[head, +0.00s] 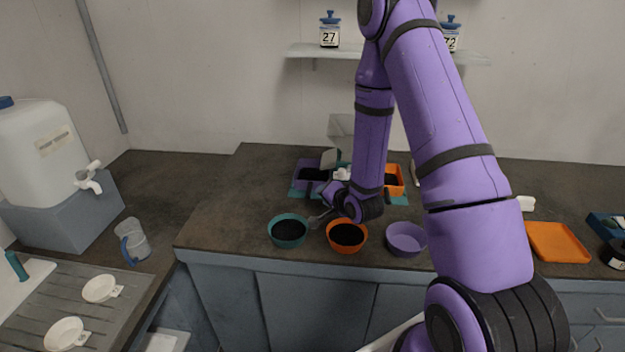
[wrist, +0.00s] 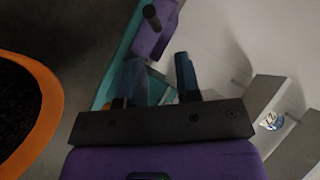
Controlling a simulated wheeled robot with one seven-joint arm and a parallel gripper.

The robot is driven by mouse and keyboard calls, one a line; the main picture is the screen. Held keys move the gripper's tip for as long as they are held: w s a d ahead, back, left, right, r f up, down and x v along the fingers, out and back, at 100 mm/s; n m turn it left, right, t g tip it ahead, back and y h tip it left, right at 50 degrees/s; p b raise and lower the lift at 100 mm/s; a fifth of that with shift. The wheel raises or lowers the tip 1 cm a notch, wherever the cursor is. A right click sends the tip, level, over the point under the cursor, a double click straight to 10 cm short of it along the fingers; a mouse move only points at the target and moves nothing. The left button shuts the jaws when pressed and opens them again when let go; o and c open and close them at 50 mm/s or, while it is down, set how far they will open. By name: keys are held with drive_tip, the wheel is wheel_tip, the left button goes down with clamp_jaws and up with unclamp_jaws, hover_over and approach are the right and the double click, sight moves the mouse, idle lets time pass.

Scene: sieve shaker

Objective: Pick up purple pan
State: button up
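A square purple pan (head: 307,174) with dark contents stands on a teal base at the back of the counter, left of my arm. In the wrist view, a purple piece with a black handle-like bar (wrist: 152,38) shows beyond the fingers, apparently this pan. A round, empty purple bowl (head: 407,238) stands at the counter's front, right of my gripper. My gripper (wrist: 160,68) has its two fingers apart, with nothing seen held between them.
A teal bowl (head: 288,231) and an orange bowl (head: 346,237), both with dark contents, stand along the front edge. An orange container (head: 396,181) is at the back, partly behind my arm. An orange tray (head: 558,241) lies at right.

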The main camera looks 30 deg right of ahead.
sight(310, 193)
drive_tip(key=shift+s+f+m, duration=0.15)
drive_tip(key=shift+f+m, duration=0.15)
drive_tip(key=shift+f, duration=0.35)
drive_tip(key=shift+w+f, duration=0.15)
drive_tip(key=shift+w, duration=0.1)
drive_tip(key=x, duration=1)
drive_tip(key=shift+w, duration=0.15)
clamp_jaws()
